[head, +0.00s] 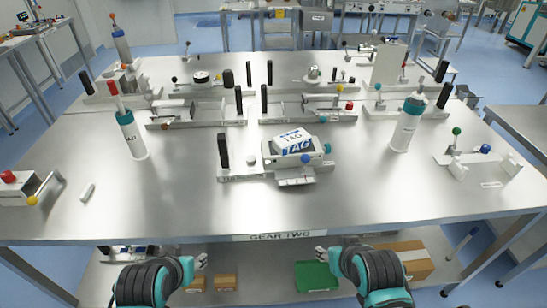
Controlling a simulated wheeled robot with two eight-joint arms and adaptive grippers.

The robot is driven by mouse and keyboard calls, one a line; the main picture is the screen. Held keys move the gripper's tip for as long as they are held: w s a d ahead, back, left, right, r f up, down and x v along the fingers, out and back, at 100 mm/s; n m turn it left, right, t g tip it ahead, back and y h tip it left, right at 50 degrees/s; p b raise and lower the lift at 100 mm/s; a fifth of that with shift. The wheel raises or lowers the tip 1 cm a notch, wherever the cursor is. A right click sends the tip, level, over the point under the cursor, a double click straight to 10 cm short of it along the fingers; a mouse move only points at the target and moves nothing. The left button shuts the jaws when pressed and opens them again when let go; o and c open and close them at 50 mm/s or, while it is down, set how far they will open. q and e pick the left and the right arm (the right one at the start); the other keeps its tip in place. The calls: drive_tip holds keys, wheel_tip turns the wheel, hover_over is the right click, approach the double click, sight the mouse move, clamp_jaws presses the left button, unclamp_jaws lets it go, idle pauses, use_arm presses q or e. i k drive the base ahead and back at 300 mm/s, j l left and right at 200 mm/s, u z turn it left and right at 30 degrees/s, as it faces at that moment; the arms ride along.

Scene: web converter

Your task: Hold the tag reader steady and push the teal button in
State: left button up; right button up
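The tag reader (273,150) is a pale box with a TAG label on its sloped top, standing on a metal base near the middle of the steel table. A teal button (327,148) sticks out at its right side. A blue knob (305,159) is on its front face. My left gripper (200,266) and my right gripper (320,255) are both low in the picture, in front of the table's front edge and apart from the reader. Their fingers are too small to tell whether they are open or shut. Neither visibly holds anything.
A black upright post (223,150) stands left of the reader on the same base. White bottles stand at left (131,136) and right (407,127). Fixtures with posts line the back. The table front (280,215) is clear. A lower shelf holds boxes and a green tray (316,276).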

sight(326, 148)
drive_tip(key=l+u, duration=0.1)
drive_tip(key=l, duration=0.35)
drive_tip(key=k+l+u, duration=0.1)
drive_tip(key=l, duration=0.35)
drive_tip(key=k+l+u, duration=0.1)
drive_tip(key=l, duration=0.35)
drive_tip(key=k+l+u, duration=0.1)
drive_tip(key=l, duration=0.35)
drive_tip(key=k+l+u, duration=0.1)
drive_tip(key=l, duration=0.3)
drive_tip(key=j+z, duration=0.1)
drive_tip(key=j, duration=0.25)
drive_tip(key=i, duration=0.05)
